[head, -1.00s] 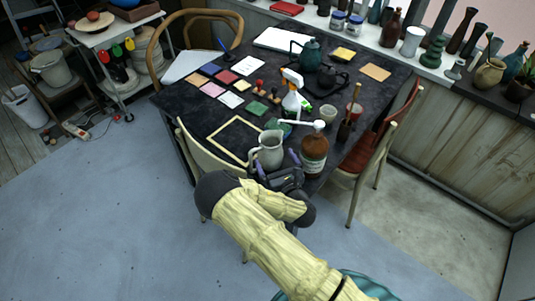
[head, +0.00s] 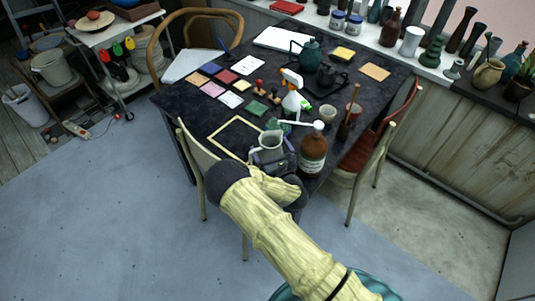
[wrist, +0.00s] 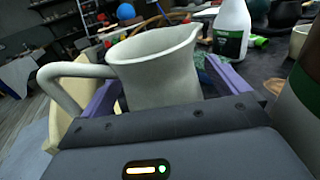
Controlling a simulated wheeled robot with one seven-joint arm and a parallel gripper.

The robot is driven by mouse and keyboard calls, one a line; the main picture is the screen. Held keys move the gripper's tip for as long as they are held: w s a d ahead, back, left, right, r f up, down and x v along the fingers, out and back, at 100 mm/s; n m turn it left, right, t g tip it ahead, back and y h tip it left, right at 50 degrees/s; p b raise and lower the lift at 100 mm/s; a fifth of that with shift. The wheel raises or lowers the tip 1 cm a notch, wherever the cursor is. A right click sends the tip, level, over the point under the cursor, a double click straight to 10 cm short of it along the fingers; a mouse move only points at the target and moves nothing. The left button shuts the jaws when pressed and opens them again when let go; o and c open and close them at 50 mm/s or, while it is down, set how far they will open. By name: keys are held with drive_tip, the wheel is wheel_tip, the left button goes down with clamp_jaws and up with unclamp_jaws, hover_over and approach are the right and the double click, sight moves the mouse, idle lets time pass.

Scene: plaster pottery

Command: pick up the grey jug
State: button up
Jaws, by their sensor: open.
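The grey jug (head: 270,141) stands upright on the dark table near its front edge. In the wrist view the jug (wrist: 160,70) fills the middle, its handle to the left and its spout to the upper right. My gripper (head: 268,155) is open, with its purple fingers on either side of the jug's body. In the wrist view my gripper (wrist: 165,95) also has one finger left and one right of the jug. The jug's lower part is hidden behind my gripper's body, and I cannot tell whether the fingers touch it.
A brown bottle (head: 313,150) with a white pump stands close to the right of my gripper. A white spray bottle (head: 292,101) stands behind the jug. An empty wooden frame (head: 234,136) lies to the left. A chair back (head: 197,150) is at the table's front left.

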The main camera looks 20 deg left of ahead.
drive_tip(key=shift+r, duration=0.1)
drive_tip(key=c, duration=1.4)
drive_tip(key=shift+r, duration=0.2)
drive_tip(key=shift+c, duration=0.2)
drive_tip(key=shift+r+b, duration=0.4)
drive_tip(key=shift+r, duration=1.1)
drive_tip(key=b, duration=0.2)
approach(274, 148)
drive_tip(key=s+d+f, duration=0.1)
drive_tip(key=s+d, duration=0.1)
drive_tip(key=shift+v, duration=0.8)
drive_tip(key=shift+r, duration=0.1)
